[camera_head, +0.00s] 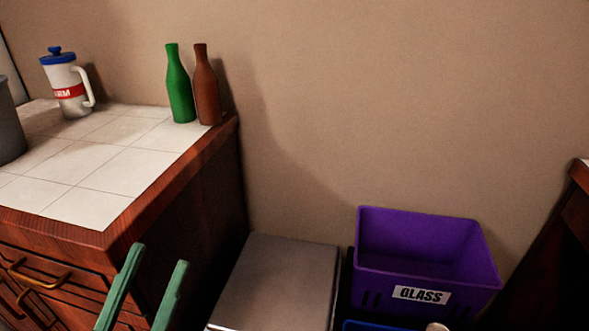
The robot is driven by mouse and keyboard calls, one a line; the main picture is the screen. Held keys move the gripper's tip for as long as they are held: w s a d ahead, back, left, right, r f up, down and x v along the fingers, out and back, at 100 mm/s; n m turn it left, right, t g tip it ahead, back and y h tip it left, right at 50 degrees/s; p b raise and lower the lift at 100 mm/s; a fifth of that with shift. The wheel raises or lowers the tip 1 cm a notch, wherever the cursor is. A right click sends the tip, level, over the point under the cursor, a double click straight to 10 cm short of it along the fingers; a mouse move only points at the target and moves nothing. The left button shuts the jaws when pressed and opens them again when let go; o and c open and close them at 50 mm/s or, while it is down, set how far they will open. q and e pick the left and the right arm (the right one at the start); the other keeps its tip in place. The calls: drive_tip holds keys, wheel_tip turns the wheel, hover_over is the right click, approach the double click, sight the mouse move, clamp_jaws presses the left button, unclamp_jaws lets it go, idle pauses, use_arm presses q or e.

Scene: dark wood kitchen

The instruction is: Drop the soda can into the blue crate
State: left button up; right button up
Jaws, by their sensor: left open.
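The blue crate (372,326) shows only as a strip of rim at the bottom edge, in front of the purple crate. A small pale rounded thing (437,327) shows beside that rim, cut off by the frame; I cannot tell whether it is the soda can. No soda can is clearly in view. My left gripper (160,255) has two green fingers, apart and empty, in front of the counter's drawers, well left of the blue crate. My right gripper is out of view.
A purple crate (428,276) labelled GLASS stands against the wall. A grey flat-topped box (282,278) lies between it and the counter (130,170). The counter holds a green bottle (180,90), a brown bottle (206,90) and a white jug (68,88). Dark cabinetry (560,255) stands right.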

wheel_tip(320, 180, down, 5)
drive_tip(key=b, duration=0.4)
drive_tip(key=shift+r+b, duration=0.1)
drive_tip(key=shift+b, duration=0.2)
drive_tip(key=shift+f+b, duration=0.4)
drive_tip(key=shift+b, duration=0.05)
use_arm(q)
drive_tip(key=f+h, duration=0.1)
drive_tip(key=s+f, duration=0.1)
drive_tip(key=f+m+h, duration=0.1)
drive_tip(key=shift+s+d+f+h, duration=0.2)
drive_tip(key=shift+s+d+h, duration=0.1)
drive_tip(key=shift+s+d, duration=0.05)
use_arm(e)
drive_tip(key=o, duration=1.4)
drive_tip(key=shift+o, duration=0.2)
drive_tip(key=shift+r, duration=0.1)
